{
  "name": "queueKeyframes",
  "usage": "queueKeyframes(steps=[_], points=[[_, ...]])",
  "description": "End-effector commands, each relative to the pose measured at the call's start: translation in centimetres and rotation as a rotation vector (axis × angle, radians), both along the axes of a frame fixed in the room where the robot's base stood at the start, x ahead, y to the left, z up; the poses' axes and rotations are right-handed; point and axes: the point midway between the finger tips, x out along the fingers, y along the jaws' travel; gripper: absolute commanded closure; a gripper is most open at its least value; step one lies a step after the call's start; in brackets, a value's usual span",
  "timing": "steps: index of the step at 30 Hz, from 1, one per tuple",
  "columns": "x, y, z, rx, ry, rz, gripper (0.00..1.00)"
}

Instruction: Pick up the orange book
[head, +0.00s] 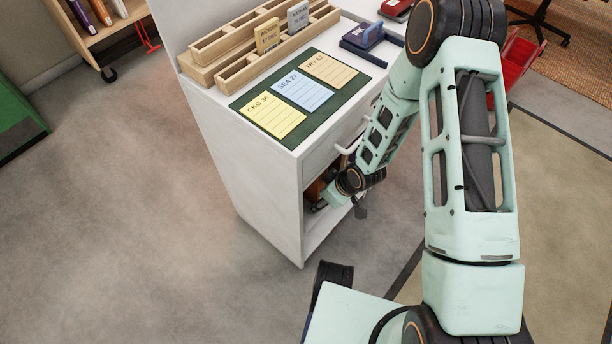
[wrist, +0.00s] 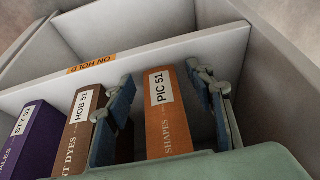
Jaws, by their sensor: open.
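The orange book (wrist: 168,122), with a white PIC 51 label and the word SHAPES on its spine, stands upright on a shelf in the wrist view. My gripper (wrist: 160,80) is open, with one finger on each side of this book's spine. I cannot tell whether either finger touches it. In the head view my gripper (head: 322,200) reaches into the open shelf at the end of the white cabinet (head: 262,188). The book's lower spine is hidden by my gripper.
A brown book (wrist: 78,130) labelled HOB 51 stands just left of my left finger, and a purple book (wrist: 34,142) labelled STY 51 farther left. An orange ON HOLD strip (wrist: 92,64) marks the shelf edge. A drawer handle (head: 350,145) juts out near my arm.

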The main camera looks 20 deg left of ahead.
Motion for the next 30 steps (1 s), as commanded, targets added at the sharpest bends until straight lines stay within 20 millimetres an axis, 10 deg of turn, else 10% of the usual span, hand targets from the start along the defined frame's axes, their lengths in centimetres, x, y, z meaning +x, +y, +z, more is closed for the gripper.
queueKeyframes(steps=[12,26,30], points=[[0.00,-0.01,-0.19,0.000,0.000,0.000,0.51],[-0.01,-0.04,-0.23,-0.001,0.001,-0.001,1.00],[-0.01,-0.06,-0.25,-0.001,0.001,-0.001,1.00]])
